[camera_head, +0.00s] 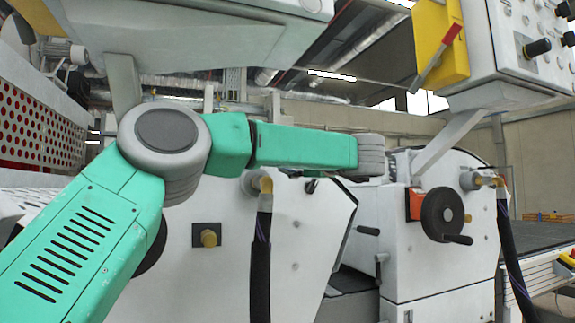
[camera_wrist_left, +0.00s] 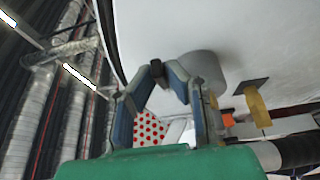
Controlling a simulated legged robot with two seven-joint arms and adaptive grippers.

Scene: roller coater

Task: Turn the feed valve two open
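My left arm (camera_head: 300,145) comes in from the left and reaches right across the white machine; its gripper is hidden in the head view. In the left wrist view, the left gripper (camera_wrist_left: 161,78) has blue-grey fingers leaning toward each other at the tips, with a small dark piece between them. I cannot tell whether that piece is part of the gripper. A pale grey cylinder (camera_wrist_left: 205,70) is just right of the fingers. No label shows which part is feed valve two. A yellow knob (camera_head: 208,238) sits on a dark square plate. My right gripper is not in view.
A black handwheel (camera_head: 441,214) with a crank and an orange block (camera_head: 414,204) is on the right machine side. Black hoses (camera_head: 262,255) hang from yellow elbows. A control panel (camera_head: 525,45) overhangs at upper right.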

